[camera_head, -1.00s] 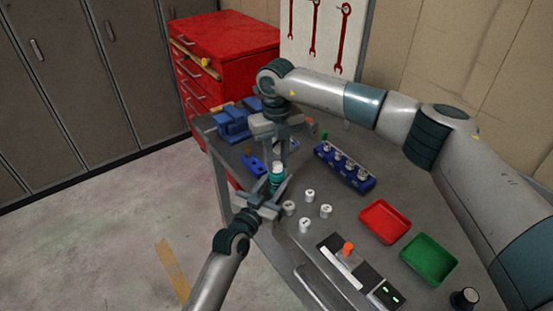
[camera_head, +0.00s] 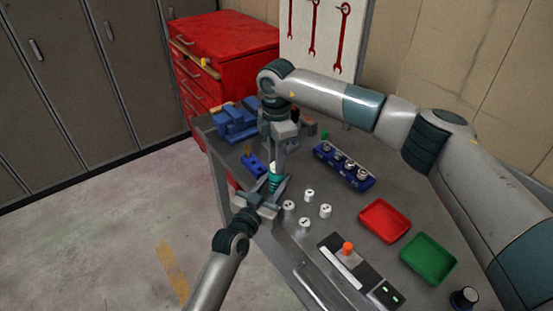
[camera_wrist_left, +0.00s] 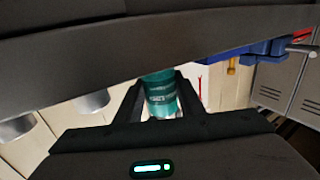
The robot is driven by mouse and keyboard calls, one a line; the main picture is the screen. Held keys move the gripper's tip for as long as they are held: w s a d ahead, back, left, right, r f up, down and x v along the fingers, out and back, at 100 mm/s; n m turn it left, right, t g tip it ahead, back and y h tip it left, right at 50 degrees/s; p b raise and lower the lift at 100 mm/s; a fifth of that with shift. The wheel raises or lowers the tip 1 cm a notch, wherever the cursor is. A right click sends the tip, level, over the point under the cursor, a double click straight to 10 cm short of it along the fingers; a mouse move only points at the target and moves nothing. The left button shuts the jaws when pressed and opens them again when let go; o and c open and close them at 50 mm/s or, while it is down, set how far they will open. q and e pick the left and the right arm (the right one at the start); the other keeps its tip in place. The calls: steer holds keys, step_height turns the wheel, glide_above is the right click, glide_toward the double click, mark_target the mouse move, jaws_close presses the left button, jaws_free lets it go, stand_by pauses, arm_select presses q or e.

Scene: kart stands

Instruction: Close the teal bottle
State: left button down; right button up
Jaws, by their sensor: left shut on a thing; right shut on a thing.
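The teal bottle (camera_head: 274,184) stands upright near the left edge of the grey bench, with a white cap (camera_head: 274,167) at its top. My left gripper (camera_head: 272,188) is shut on the bottle from the front, one finger on each side. In the left wrist view the teal bottle (camera_wrist_left: 160,94) shows between the two dark fingers. My right gripper (camera_head: 276,163) points straight down from above and is shut on the white cap. The cap is partly hidden by its fingers, and I cannot tell how far it sits on the neck.
Several loose white caps (camera_head: 305,225) stand right of the bottle. A blue rack (camera_head: 343,168) holds several capped pieces. A red tray (camera_head: 384,220), a green tray (camera_head: 428,258) and a panel with an orange button (camera_head: 347,247) lie to the right. Blue vise-like blocks (camera_head: 235,122) stand behind.

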steer(key=m, duration=0.4)
steer(key=shift+m, duration=0.4)
steer(key=m, duration=0.3)
steer(key=shift+m, duration=0.3)
steer(key=o, duration=1)
steer(key=shift+r, duration=2.25)
steer(key=shift+c, duration=0.4)
